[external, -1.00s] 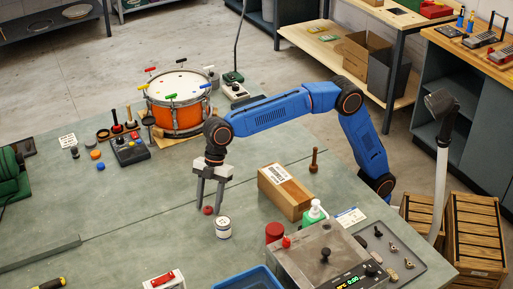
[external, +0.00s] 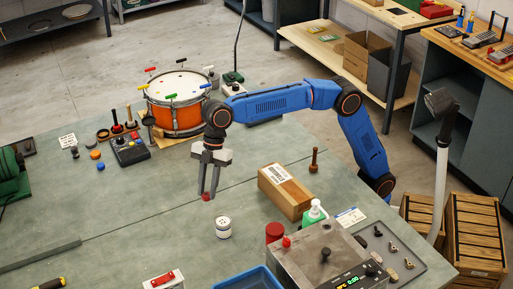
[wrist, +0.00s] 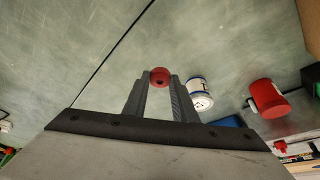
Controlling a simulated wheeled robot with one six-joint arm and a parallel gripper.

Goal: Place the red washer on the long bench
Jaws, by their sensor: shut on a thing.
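The red washer (external: 206,196) is a small red ring between the tips of my gripper (external: 208,190). My gripper points down and is shut on it. In the wrist view, the washer (wrist: 160,77) sits between the two fingertips (wrist: 160,82), its dark hole partly visible. The long grey-green bench (external: 150,225) lies below. The washer appears close above the bench top; I cannot tell whether it touches.
A white tin (external: 223,228) stands just in front of my gripper. A drum (external: 178,105) and a control box (external: 130,149) stand behind. The bench's left middle is clear.

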